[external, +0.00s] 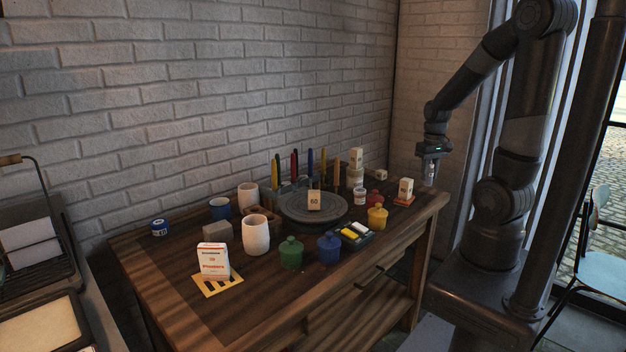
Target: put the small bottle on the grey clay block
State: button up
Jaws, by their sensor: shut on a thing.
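My gripper (430,176) is at the right, in the air beyond the table's right end. It is shut on a small pale thing that looks like the small bottle (430,174); the fingers hide much of it. The grey clay block (217,231) lies on the left half of the table, beside two pale cups. Its top looks bare. My gripper is far to the right of the block and higher than it.
Two pale cups (256,235) stand close to the block. A white-and-red box (213,261) is in front of it. A dark round turntable (313,206) with a numbered block is mid-table. Lidded pots (291,253), a paint set (354,234) and upright coloured tools crowd the rest.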

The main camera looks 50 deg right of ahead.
jog(key=r, duration=0.9)
jog(key=shift+w+r, duration=0.15)
jog(key=shift+w, duration=0.1)
jog(key=w+a+r+n, duration=0.2)
jog(key=w+a, duration=0.2)
jog(key=w, duration=0.6)
jog(key=w+a+r+n, duration=0.2)
jog(key=w+a, duration=0.1)
jog(key=w, duration=0.7)
jog(key=w+a+n, duration=0.3)
jog(key=w+a, duration=0.8)
jog(key=n, duration=0.5)
send_over(226, 222)
jog(key=f, duration=1.6)
jog(key=shift+d+f, duration=0.1)
jog(key=shift+d, duration=0.15)
jog(key=shift+a+f, duration=0.25)
jog(key=shift+a, duration=0.1)
jog(key=shift+f, duration=1.9)
jog(key=shift+f, duration=0.15)
